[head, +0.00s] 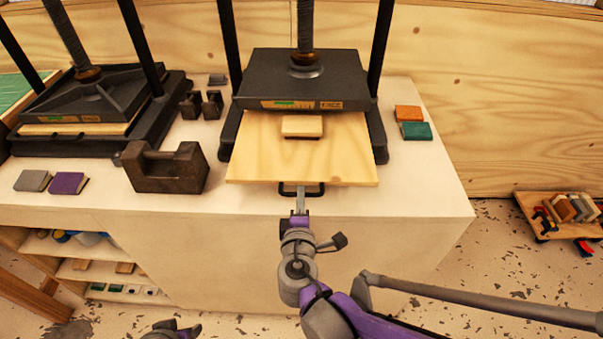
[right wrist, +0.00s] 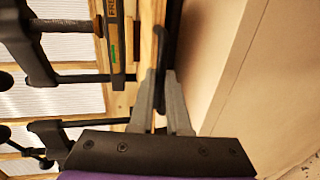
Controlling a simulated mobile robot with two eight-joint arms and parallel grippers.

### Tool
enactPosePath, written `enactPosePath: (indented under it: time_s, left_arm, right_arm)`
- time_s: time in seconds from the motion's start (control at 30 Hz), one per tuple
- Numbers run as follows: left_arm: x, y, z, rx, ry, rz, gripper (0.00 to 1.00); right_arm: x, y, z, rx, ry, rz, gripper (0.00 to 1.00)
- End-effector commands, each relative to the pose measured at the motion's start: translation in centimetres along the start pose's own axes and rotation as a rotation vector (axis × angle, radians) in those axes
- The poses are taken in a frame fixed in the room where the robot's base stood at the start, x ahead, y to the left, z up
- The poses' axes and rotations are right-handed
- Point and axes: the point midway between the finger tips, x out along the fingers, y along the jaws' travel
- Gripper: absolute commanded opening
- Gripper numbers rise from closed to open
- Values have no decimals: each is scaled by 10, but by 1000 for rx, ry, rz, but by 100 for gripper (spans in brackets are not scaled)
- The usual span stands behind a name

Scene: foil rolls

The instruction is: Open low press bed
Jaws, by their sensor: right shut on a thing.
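The middle press (head: 300,78) is black with a screw and posts. A small pale block (head: 302,126) lies on the bed. My right gripper (head: 300,192) is shut on the bed's dark handle (head: 315,190). In the right wrist view the fingers (right wrist: 164,85) close around the dark handle bar (right wrist: 160,50). Part of my left arm's end (head: 172,330) shows at the bottom edge; its jaws cannot be made out.
A second black press (head: 80,100) stands at the left. Orange (head: 408,113) and teal (head: 416,131) books lie right of the middle press. A loaded low trolley (head: 560,212) stands on the floor at right.

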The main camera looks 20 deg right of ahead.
Motion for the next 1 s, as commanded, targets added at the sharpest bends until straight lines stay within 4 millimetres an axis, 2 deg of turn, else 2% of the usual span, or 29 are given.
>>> enactPosePath:
  time_s: [0.03,0.1,0.33,0.53,0.9,0.93,1.0]
  left_arm:
    - [-2,0,-2,0,1,0,50]
    - [-4,0,-3,0,2,0,50]
    - [-7,0,-5,0,3,0,50]
    - [-8,0,-6,0,4,0,50]
    - [-8,0,-6,0,4,0,50]
    - [-8,0,-6,0,4,0,50]
    - [-8,0,-6,0,4,0,50]
  right_arm:
    - [-13,-2,-1,0,4,0,0]
    - [-25,-4,-1,0,4,0,0]
    - [-55,-11,-1,0,3,0,0]
    - [-65,-14,0,0,1,0,0]
    - [-66,-14,0,0,-1,0,0]
    - [-66,-14,0,0,-1,0,16]
    - [-66,-14,0,0,0,0,29]
